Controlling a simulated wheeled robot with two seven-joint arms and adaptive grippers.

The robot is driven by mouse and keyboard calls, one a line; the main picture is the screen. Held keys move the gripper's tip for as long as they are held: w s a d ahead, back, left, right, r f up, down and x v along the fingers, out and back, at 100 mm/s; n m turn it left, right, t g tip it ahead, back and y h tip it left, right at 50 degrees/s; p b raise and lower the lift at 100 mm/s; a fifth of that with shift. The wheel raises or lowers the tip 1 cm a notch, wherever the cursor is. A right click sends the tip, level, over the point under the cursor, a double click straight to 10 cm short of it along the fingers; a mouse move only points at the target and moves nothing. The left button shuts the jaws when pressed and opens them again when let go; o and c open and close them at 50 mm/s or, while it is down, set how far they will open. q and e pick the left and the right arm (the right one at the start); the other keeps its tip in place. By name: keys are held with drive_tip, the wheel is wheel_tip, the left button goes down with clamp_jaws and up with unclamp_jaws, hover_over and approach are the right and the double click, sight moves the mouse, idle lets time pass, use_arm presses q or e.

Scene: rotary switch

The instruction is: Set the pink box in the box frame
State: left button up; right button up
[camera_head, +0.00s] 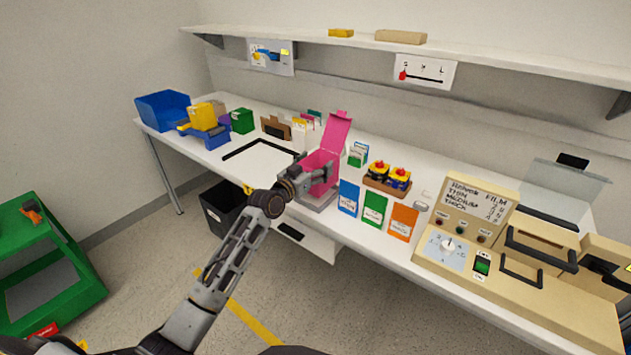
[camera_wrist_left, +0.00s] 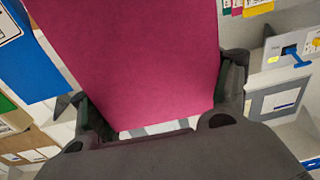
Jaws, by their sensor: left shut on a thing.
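The pink box (camera_head: 318,165) has its tall lid flap standing open, and it is at the front edge of the worktable. My left gripper (camera_head: 318,178) is shut on the pink box from the front. In the left wrist view the pink box (camera_wrist_left: 140,55) fills the upper middle, between the fingers of my left gripper (camera_wrist_left: 160,110). Its underside is hidden. My right gripper is not in view.
Blue, green and orange packets (camera_head: 374,208) stand just right of the box, with a tray of yellow-topped items (camera_head: 388,181) behind. A beige machine (camera_head: 478,215) fills the right side. A black-outlined white area (camera_head: 262,154) is clear at left. A shelf (camera_head: 400,55) hangs above.

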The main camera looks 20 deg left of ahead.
use_arm(q)
drive_tip(key=shift+f, duration=0.6)
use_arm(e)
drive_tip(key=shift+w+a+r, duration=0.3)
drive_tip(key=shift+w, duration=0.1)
